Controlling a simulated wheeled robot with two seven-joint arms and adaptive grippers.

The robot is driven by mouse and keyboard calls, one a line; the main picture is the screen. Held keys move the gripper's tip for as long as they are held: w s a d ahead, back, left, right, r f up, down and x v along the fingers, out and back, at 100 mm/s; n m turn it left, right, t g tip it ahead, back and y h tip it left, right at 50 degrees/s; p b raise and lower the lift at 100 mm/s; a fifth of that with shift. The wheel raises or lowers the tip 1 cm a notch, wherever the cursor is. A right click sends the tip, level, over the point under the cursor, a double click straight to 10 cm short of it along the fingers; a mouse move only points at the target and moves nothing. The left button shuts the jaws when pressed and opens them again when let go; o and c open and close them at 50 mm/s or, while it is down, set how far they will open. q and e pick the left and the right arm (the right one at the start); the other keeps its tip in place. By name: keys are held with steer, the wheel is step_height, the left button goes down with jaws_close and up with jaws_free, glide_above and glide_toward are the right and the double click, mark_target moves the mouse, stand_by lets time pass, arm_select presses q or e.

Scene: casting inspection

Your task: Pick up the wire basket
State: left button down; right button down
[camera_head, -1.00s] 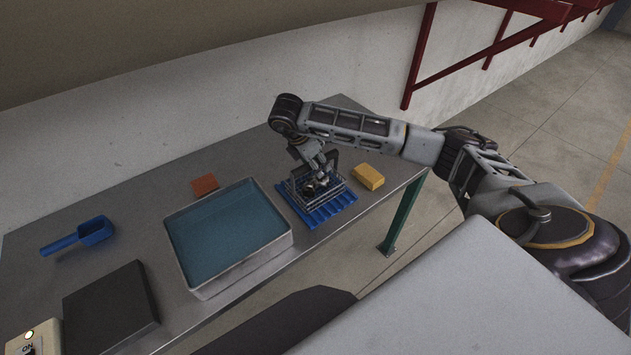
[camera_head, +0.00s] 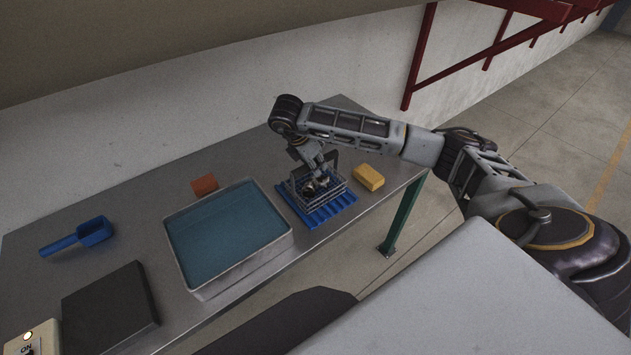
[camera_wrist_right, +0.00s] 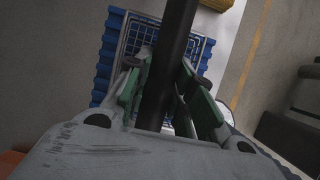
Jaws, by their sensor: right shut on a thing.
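The wire basket (camera_head: 336,190) is at the right part of the metal table, over a blue ribbed mat (camera_head: 326,214). Dark items show inside it, too small to make out. My right gripper (camera_head: 321,171) points down and is shut on the basket's dark handle. In the right wrist view the dark handle (camera_wrist_right: 171,62) runs between the green-sided fingers (camera_wrist_right: 160,90), with the wire mesh (camera_wrist_right: 140,36) and blue mat (camera_wrist_right: 108,45) beyond. I cannot tell clearly whether the basket is clear of the mat. My left gripper is not in view.
A tray of blue-green liquid (camera_head: 188,275) stands left of the mat. A yellow block (camera_head: 369,178) lies right, an orange block (camera_head: 204,185) behind the tray. A blue scoop (camera_head: 92,232), dark slab (camera_head: 108,305) and switch box (camera_head: 18,342) are at left.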

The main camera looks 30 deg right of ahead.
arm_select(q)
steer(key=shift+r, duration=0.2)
arm_select(e)
steer(key=shift+r, duration=0.15)
stand_by(0.3)
steer(key=shift+w+r+p, duration=0.1)
steer(key=shift+r+p, duration=0.15)
steer(key=shift+p, duration=0.25)
step_height(320, 180, up, 7)
steer(key=shift+r, duration=1.4)
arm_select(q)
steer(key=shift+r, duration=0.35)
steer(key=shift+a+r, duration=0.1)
